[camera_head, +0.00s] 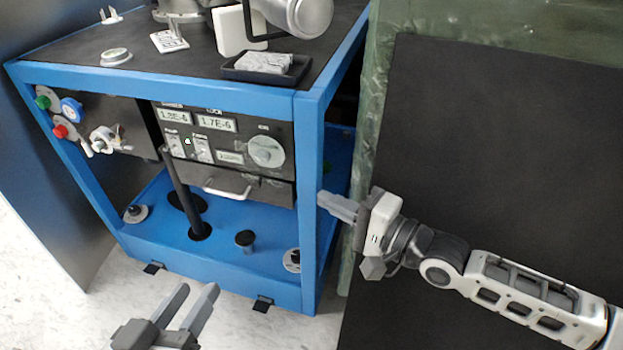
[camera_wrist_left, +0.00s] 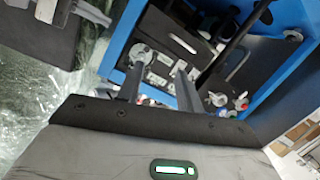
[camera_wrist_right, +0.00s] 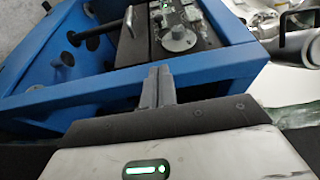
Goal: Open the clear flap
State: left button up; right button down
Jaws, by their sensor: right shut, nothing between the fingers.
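The clear flap (camera_head: 376,70) is a greenish translucent sheet hanging at the right of the blue cart in the head view. A large black panel covers much of it. My right gripper (camera_head: 322,197) is shut and empty, its fingers across the flap's left edge and pointing at the cart's right corner post. The right wrist view shows its closed fingertips (camera_wrist_right: 157,72) in front of the blue frame. Whether it touches the flap cannot be told. My left gripper (camera_head: 197,288) is open and empty, low in front of the cart. Crinkled clear sheet shows in the left wrist view (camera_wrist_left: 50,120).
The blue cart (camera_head: 200,85) carries a tray (camera_head: 263,68) and metal equipment on top. Its front has a dial and readout panel (camera_head: 215,140), a drawer handle (camera_head: 227,190) and valves. A grey panel stands at the far left. The floor (camera_head: 60,300) before the cart is clear.

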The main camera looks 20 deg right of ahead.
aim_at(292, 183)
pick_arm(q)
jog(key=shift+s+d+r+n+t+h+b, duration=0.15)
jog(key=shift+d+r+n+t+h+b, duration=0.25)
jog(key=shift+b, duration=0.75)
pick_arm(e)
jog(key=x, duration=0.8)
jog(key=shift+a, duration=0.25)
pick_arm(q)
jog(key=shift+a, duration=0.1)
jog(key=shift+r, duration=0.15)
pick_arm(e)
jog(key=shift+r, duration=0.1)
